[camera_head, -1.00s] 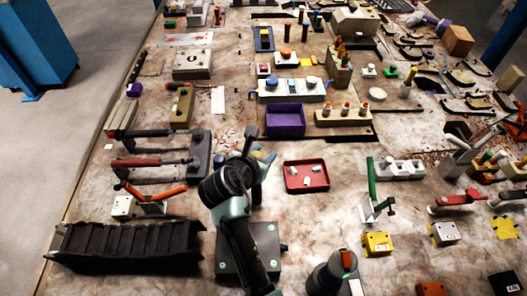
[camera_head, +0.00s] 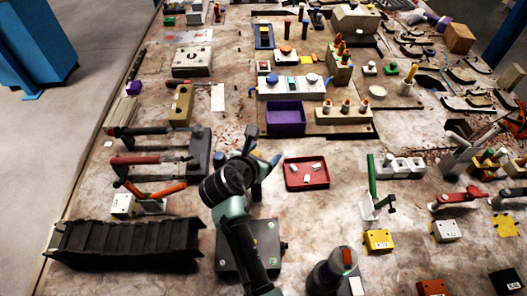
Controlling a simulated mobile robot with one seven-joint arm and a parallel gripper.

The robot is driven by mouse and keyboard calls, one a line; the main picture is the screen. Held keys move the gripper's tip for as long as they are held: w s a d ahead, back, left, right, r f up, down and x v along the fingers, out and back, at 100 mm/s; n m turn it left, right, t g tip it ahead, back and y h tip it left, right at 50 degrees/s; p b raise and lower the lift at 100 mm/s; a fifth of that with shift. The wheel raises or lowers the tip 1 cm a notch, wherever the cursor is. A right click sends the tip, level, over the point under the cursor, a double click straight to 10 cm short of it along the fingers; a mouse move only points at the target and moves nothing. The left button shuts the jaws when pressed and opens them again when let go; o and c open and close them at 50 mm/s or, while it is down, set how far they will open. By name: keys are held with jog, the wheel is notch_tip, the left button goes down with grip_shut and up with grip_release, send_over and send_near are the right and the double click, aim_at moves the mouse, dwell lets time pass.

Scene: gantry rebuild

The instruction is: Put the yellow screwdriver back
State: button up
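My arm reaches up from the bottom centre, and my gripper (camera_head: 266,163) is over the bench just left of the red tray. The dark wrist hides much of the gripper, and I cannot tell whether its fingers are open or shut or hold anything. I cannot pick out the yellow screwdriver for certain. A beige block (camera_head: 340,72) at upper centre right holds several upright tools with orange and yellowish tops. A lower beige rack (camera_head: 343,117) holds upright pieces with orange and white tops. My gripper is apart from both, nearer the camera.
A red tray (camera_head: 307,182) with small white pieces lies right of my gripper. A purple bin (camera_head: 286,131) stands behind it. A black ribbed ramp (camera_head: 125,242) and a handle stand (camera_head: 199,150) are at left. A green lever (camera_head: 372,177) stands at right.

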jog(key=shift+s, duration=0.1)
jog(key=v, duration=1.2)
jog(key=shift+s+r+b, duration=0.25)
jog(key=shift+s+b, duration=0.05)
jog(key=shift+b, duration=0.1)
jog(key=shift+a, duration=0.15)
